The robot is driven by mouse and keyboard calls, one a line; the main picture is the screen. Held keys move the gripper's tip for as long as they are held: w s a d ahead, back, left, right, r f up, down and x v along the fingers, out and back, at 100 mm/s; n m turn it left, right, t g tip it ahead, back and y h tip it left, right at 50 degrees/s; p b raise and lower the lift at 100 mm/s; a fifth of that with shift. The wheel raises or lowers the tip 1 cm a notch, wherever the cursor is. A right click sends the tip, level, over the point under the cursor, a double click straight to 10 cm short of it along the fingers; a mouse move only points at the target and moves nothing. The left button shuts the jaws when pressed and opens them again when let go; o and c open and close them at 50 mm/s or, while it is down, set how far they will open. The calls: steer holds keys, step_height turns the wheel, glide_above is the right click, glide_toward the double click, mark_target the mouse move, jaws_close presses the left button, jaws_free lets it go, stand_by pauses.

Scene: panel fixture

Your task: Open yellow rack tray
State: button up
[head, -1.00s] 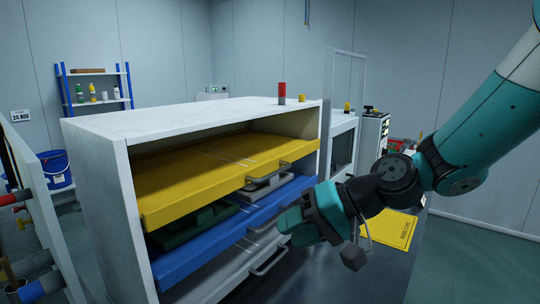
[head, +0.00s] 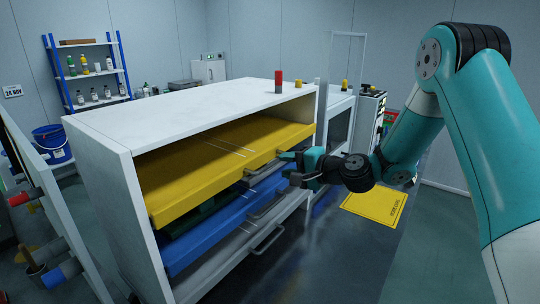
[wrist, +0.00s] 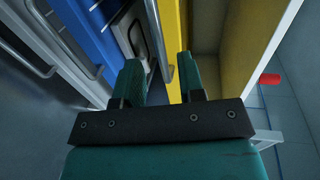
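The yellow tray (head: 205,165) is the top tray in a white rack (head: 190,104), its front edge near the rack opening. A grey bar handle (head: 262,167) is on its front; the tray also shows in the wrist view (wrist: 232,50). My gripper (head: 284,166) is at the right end of this handle, level with it. In the wrist view my gripper's (wrist: 160,72) two teal fingers are apart, and the handle bar (wrist: 160,35) shows in the gap between them. Whether either finger touches the bar I cannot tell.
A blue tray (head: 210,235) with its own handle sits below, and a grey tray (head: 225,272) below that. A red cylinder (head: 278,80) stands on the rack top. Open floor lies in front; a yellow floor mat (head: 375,207) is at right.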

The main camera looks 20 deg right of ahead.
mark_target(275, 163)
steer(key=shift+p+x, duration=0.8)
steer(key=shift+x, duration=1.7)
